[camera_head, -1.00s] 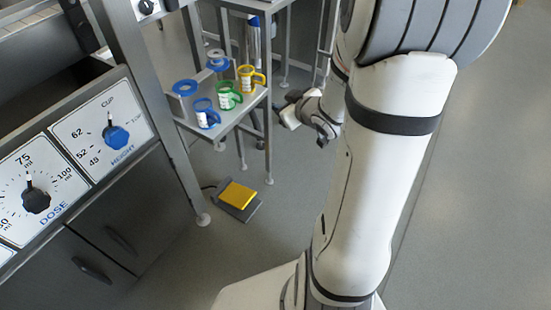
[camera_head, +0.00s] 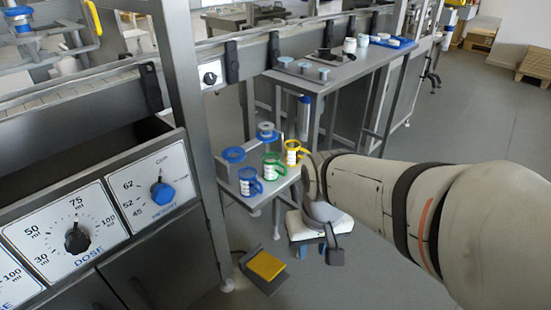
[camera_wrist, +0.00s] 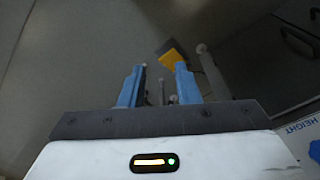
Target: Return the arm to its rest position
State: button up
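My gripper (camera_head: 316,250) hangs low to the right of the small metal stand, pointing down, with my arm reaching in from the right. In the wrist view my gripper (camera_wrist: 159,70) shows two blue fingers standing well apart with nothing between them. The gripper is clear of the cups and the stand's legs as far as I can see.
Blue (camera_head: 249,181), green (camera_head: 273,166) and yellow (camera_head: 293,152) handled cups stand on the metal stand (camera_head: 259,199). A yellow foot pedal (camera_head: 266,265) lies on the floor. The dose panel (camera_head: 75,236) is at left. Open floor (camera_head: 440,130) lies right.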

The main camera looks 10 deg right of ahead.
notch_tip(320, 180, up, 32)
jog(key=t+p, duration=0.1)
jog(key=p, duration=2.8)
jog(key=shift+r, duration=0.2)
jog(key=shift+s+d, duration=0.1)
